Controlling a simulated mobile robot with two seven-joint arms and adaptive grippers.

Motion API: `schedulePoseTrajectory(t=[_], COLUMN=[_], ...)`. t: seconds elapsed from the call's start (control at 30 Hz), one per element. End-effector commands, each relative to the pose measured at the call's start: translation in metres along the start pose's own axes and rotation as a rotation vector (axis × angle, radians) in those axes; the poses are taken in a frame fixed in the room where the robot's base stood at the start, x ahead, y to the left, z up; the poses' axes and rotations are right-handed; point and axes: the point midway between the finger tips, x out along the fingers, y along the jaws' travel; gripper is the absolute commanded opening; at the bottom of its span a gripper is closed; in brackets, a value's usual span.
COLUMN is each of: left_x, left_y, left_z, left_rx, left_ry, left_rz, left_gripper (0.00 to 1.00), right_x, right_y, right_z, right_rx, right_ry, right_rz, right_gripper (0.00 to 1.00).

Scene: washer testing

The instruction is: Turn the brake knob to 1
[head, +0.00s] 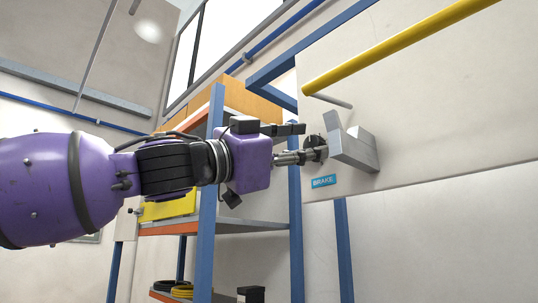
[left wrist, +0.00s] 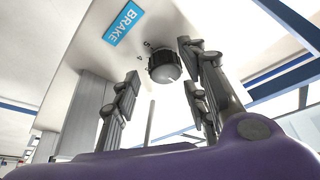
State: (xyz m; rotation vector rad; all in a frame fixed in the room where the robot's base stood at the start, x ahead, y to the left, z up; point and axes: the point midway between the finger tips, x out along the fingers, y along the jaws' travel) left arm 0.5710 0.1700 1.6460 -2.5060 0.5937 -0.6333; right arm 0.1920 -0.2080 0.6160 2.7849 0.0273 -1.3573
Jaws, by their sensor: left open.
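The brake knob (left wrist: 165,65) is round and dark with a pale, domed face. In the head view the knob (head: 315,142) shows as a dark disc above the label (head: 324,181), partly hidden by my gripper. My left gripper (head: 304,143) is open and empty in front of the panel. In the left wrist view its fingers (left wrist: 162,92) stand apart, with the knob beyond and between them; I cannot tell whether they touch it.
A grey metal block (head: 358,151) juts from the panel (head: 440,130) right beside the knob. A yellow pipe (head: 395,45) runs above, with a short grey rod under it. A blue-framed shelf (head: 250,227) stands behind my left arm.

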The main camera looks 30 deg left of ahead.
Motion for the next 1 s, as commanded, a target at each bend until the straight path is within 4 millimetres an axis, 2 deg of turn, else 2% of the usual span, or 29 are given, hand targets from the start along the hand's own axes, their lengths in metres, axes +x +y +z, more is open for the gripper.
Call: schedulePoseTrajectory(t=[0.2, 1.0], left_x=[-0.020, -0.081], left_y=[0.001, 0.003], left_z=[-0.002, -0.002], left_rx=[-0.003, -0.002], left_ry=[0.006, 0.004], left_rz=[0.001, 0.005], left_gripper=[0.41, 0.41], right_x=[0.000, 0.000], right_y=[0.000, 0.000], right_z=[0.000, 0.000], right_rx=[0.000, 0.000], right_ry=[0.000, 0.000], right_rz=[0.000, -0.001], right_gripper=[0.00, 0.00])
